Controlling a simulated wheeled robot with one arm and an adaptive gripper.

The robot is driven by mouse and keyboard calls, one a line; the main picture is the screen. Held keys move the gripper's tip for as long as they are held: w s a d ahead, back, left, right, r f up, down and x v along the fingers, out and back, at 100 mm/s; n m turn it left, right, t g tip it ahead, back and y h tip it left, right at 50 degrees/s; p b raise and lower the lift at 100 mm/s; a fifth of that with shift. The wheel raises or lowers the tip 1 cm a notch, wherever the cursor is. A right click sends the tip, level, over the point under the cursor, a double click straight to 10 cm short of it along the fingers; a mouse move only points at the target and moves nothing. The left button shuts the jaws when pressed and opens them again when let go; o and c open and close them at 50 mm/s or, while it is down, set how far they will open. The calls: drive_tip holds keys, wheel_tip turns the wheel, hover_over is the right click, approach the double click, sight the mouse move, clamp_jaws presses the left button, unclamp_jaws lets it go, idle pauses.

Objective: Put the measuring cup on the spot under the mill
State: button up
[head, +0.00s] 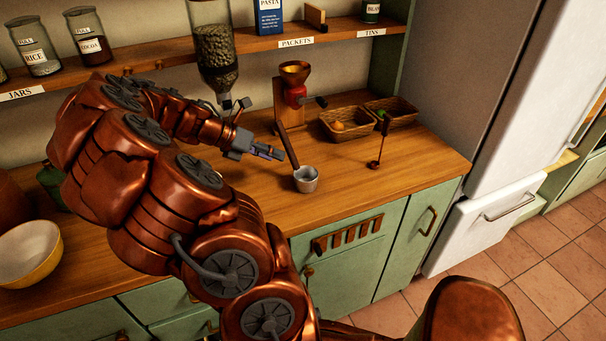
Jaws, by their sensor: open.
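The measuring cup (306,181) is a small grey metal cup with a long brown handle (289,146) slanting up to the left. It stands upright on the wooden counter. The mill (295,94) is red with a copper-coloured hopper and a side crank, fixed to a wooden back at the wall. The counter just below the mill is partly behind the cup's handle; I cannot make out a marked spot there. My gripper (277,153) is open and empty, reaching in from the left, just left of the cup's handle and above the counter. Whether it touches the handle is unclear.
A large glass dispenser (216,60) hangs from the shelf behind my arm. Two wicker baskets (345,124) stand right of the mill. A thin stand with a red base (373,165) is in front of them. A yellow bowl (29,252) sits left. The counter's front right is clear.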

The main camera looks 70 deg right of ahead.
sight(291, 162)
drive_tip(key=shift+s+d+f, duration=0.35)
drive_tip(key=shift+s+d, duration=0.05)
drive_tip(key=shift+d, duration=0.05)
drive_tip(key=shift+p+x, duration=0.85)
drive_tip(key=shift+x, duration=2.55)
drive_tip(key=shift+a+f, duration=0.15)
drive_tip(key=shift+w, duration=0.1)
clamp_jaws()
